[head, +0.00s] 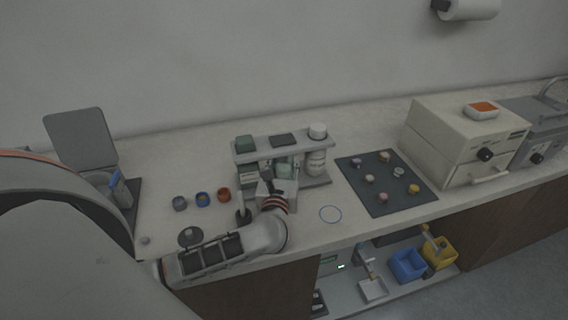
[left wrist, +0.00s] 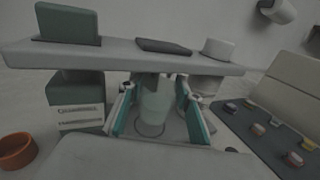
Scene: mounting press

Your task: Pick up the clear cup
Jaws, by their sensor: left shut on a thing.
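The clear cup (left wrist: 156,106) stands upright between the two teal-padded fingers of my left gripper (left wrist: 158,118) in the left wrist view. The gripper is shut on it. It is under the top board of a small grey shelf (left wrist: 110,54), and a ring-shaped base shows at the cup's lower end. In the head view my left gripper (head: 280,180) reaches into the shelf from the front, and the hand hides most of the cup. My right gripper is in neither view.
Green boxes (left wrist: 75,100) stand left of the cup, and a white jar (head: 316,160) stands at the shelf's right. Small coloured bowls (head: 202,198) sit to the left. A dark mat (head: 384,200) with several small pieces lies right. The counter around the blue ring (head: 330,206) is clear.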

